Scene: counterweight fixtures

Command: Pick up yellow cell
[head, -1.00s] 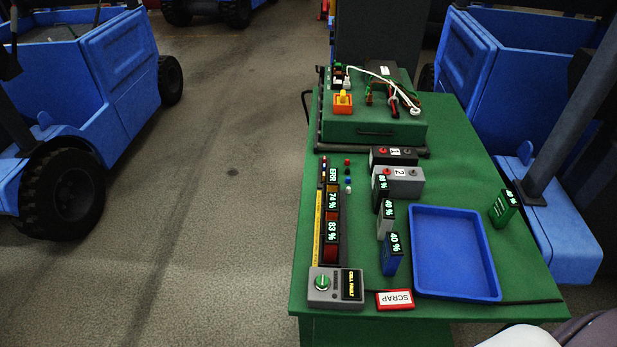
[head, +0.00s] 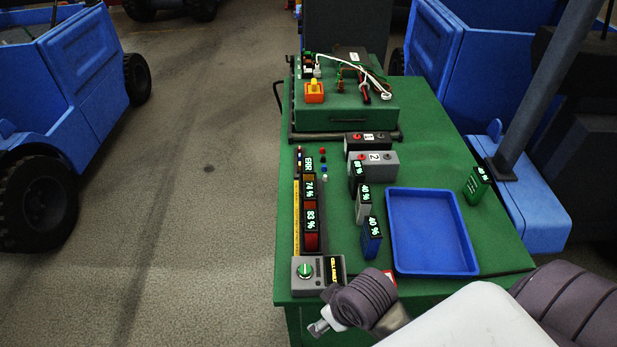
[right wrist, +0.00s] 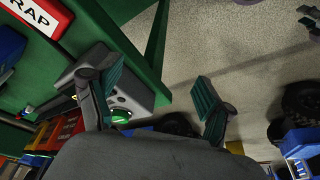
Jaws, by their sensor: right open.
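No cell stands out as clearly yellow. A charger rack (head: 297,235) on the green table's left side holds a row of cells with lit displays. The nearest is a red cell (head: 311,242) reading 83 %. Behind it, one reads 74 % and another ERR; their orange-to-yellow bodies are mostly hidden. My right gripper (head: 319,326) is low at the table's front edge, in front of the grey control box (head: 305,277). In the right wrist view, my right gripper (right wrist: 158,98) is open and empty, with the box's green knob (right wrist: 120,116) behind its fingers. My left gripper is out of view.
Blue, grey and black cells stand in a row, including a blue cell (head: 371,238). A blue tray (head: 433,272) is empty at right; a green cell (head: 478,184) stands beyond it. A red SCRAP sign (right wrist: 50,22) lies near the front edge. Wired equipment is at the back.

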